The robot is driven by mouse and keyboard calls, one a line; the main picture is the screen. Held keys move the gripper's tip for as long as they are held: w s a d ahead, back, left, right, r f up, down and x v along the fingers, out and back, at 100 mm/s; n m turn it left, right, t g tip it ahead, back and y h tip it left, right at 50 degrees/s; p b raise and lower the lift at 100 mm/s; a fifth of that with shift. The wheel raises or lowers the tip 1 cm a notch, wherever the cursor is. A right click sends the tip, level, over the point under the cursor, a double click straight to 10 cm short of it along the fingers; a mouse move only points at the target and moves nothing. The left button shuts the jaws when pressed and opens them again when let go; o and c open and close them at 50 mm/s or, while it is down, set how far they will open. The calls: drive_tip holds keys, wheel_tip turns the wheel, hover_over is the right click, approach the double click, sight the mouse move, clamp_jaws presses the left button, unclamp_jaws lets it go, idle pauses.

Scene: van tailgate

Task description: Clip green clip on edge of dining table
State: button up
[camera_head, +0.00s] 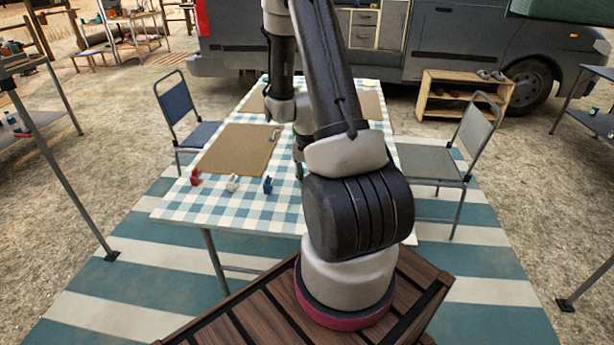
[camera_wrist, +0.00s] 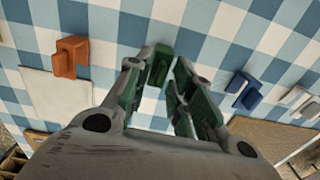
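The green clip (camera_wrist: 160,65) shows in the wrist view as a small dark green block between my gripper's fingertips (camera_wrist: 167,68). It lies close against the left fingertip. Whether the right fingertip presses on it cannot be told. In the head view a bit of green (camera_head: 299,172) shows beside my arm, low over the dining table; my arm hides most of the gripper there. The dining table (camera_head: 225,214) has a blue and white checked cloth. Its near edge is clear in the head view.
A blue clip (camera_head: 268,185), a white clip (camera_head: 232,183) and a red clip (camera_head: 195,178) stand near the table's front left. An orange clip (camera_wrist: 70,57) is left of my gripper in the wrist view. A brown mat (camera_head: 236,150) lies behind. Chairs (camera_head: 178,108) flank the table.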

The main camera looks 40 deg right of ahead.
clamp_jaws()
drive_tip(key=shift+r, duration=2.55)
